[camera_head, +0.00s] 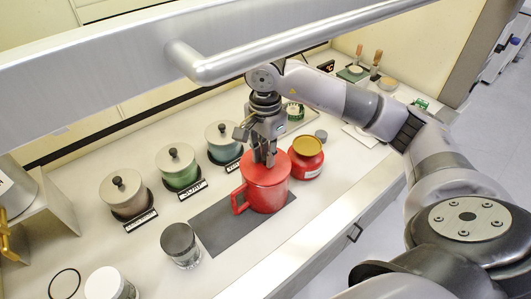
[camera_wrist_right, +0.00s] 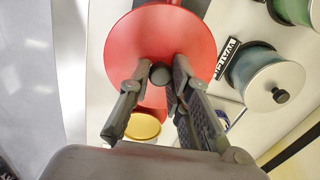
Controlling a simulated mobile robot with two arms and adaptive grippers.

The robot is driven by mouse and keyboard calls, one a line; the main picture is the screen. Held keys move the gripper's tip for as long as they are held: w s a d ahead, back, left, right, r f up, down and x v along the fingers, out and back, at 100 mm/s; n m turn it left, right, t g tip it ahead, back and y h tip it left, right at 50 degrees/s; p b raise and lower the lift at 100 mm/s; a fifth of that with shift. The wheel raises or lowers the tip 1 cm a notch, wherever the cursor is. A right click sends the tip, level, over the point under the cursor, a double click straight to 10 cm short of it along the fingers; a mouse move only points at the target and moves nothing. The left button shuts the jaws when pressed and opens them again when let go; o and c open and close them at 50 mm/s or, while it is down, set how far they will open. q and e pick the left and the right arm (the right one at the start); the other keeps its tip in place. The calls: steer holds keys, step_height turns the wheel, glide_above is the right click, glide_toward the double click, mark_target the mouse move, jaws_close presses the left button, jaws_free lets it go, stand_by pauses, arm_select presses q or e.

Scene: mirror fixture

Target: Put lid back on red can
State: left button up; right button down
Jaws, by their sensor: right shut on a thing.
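The red can (camera_head: 262,196), a mug-like vessel with a side handle, stands on a dark grey mat (camera_head: 225,232) on the counter. Its round red lid (camera_head: 257,169) is at the can's top; I cannot tell whether it is fully seated or slightly above the rim. My right gripper (camera_head: 265,160) points down from above and is shut on the lid's dark knob. In the right wrist view the red lid (camera_wrist_right: 165,35) fills the upper middle, with the knob between the fingertips (camera_wrist_right: 160,76), and hides most of the can. My left gripper is not in view.
A red jar with a yellow lid (camera_head: 307,148) stands close to the can's right. Grey (camera_head: 122,188), green (camera_head: 177,164) and teal (camera_head: 222,140) canisters line the back. A dark-topped glass (camera_head: 179,241) stands at front left. A pale rail (camera_head: 100,65) crosses above.

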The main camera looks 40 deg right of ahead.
steer(key=shift+b, duration=0.3)
stand_by(0.4)
stand_by(0.3)
steer(key=c, duration=1.4)
jaws_free()
steer(key=o, duration=0.5)
steer(key=shift+r+p, duration=1.9)
steer(key=shift+r, duration=1.6)
